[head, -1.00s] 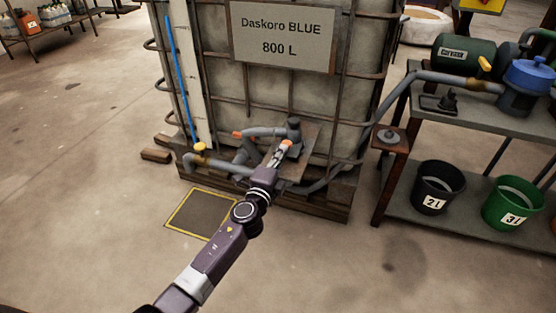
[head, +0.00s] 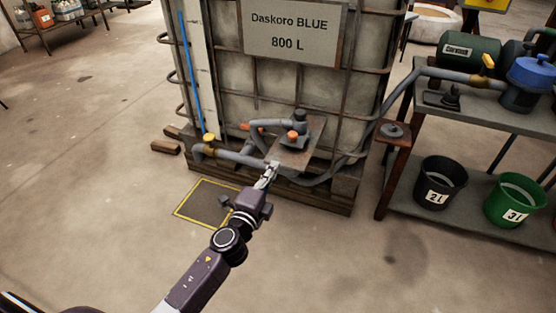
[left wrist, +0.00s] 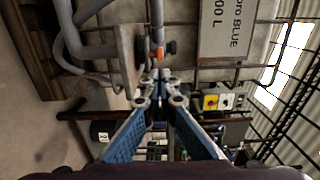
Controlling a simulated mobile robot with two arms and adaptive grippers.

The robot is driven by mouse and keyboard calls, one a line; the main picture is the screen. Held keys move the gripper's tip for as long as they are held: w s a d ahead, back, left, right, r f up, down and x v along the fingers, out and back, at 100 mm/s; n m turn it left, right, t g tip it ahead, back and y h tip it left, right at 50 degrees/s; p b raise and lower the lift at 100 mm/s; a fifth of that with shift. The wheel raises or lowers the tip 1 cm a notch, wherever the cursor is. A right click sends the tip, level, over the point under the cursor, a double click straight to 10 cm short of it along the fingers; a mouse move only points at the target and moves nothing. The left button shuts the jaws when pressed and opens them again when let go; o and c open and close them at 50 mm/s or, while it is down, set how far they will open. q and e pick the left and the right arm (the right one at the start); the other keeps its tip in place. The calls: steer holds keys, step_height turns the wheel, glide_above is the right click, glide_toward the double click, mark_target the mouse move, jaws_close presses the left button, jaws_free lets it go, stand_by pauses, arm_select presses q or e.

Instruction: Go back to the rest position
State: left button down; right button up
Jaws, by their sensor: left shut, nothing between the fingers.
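My left gripper (head: 268,174) is in front of the caged tank marked "Daskoro BLUE 800 L" (head: 262,75), just below and in front of the small plate with pipe fittings (head: 306,150). It is shut and empty. In the left wrist view its fingers (left wrist: 158,78) are closed together, pointing at the tank. An orange-tipped fitting (left wrist: 158,52) shows just beyond the fingertips, apart from them as far as I can see. My right gripper is in neither view.
A pipe with a yellow valve (head: 209,139) runs along the tank's foot. A yellow-edged floor plate (head: 192,212) lies below. On the right, a bench (head: 450,108) carries a pump, with a black bucket (head: 440,184) and green bucket (head: 514,201) on its shelf.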

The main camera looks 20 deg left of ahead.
arm_select(q)
steer(key=shift+s, duration=0.6)
